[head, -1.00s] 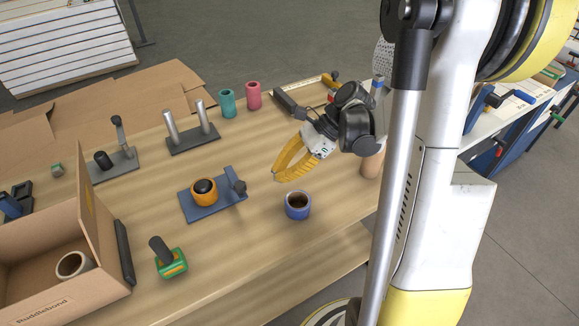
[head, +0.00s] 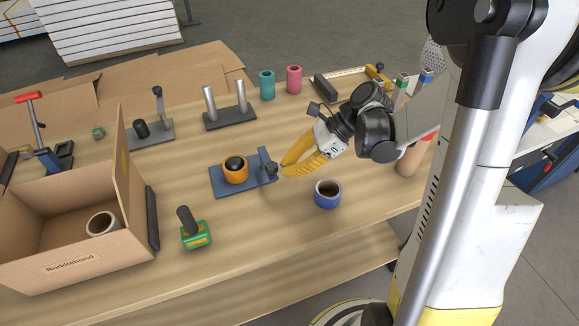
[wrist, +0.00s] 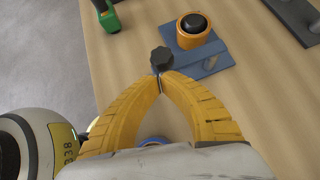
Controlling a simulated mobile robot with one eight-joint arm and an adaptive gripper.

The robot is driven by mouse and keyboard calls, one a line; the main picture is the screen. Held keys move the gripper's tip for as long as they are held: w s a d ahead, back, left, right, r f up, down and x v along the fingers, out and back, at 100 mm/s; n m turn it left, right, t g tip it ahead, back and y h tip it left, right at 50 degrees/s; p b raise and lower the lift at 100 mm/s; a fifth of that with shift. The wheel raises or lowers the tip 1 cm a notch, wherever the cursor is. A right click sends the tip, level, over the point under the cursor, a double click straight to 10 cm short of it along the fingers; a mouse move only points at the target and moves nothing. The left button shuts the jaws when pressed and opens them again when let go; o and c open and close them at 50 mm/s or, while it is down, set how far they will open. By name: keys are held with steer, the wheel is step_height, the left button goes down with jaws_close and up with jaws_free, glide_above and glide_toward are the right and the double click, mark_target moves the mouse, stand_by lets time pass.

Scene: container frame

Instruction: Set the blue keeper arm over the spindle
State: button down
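The blue keeper arm (head: 264,157) stands upright at the right end of a blue base plate (head: 222,187), with a black knob (wrist: 162,59) on its side. On the base, an orange ring (head: 235,176) sits around the dark-topped spindle (head: 234,163); the arm is beside it, not over it. My gripper (head: 284,170) has its yellow fingers at the knob side of the arm. In the wrist view its fingertips (wrist: 160,82) nearly meet just behind the knob, with a thin blue edge seemingly between them. Whether they grip it is unclear.
A blue cup-like ring (head: 328,194) stands right of the base, close below my gripper. A green tool (head: 196,236) and a cardboard box (head: 75,262) are to the left. Two-post and single-post stands, teal and pink cylinders are behind. The front table strip is clear.

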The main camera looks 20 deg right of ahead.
steer(key=shift+s+a+m, duration=0.1)
steer(key=shift+a+m, duration=0.2)
steer(key=shift+a, duration=0.05)
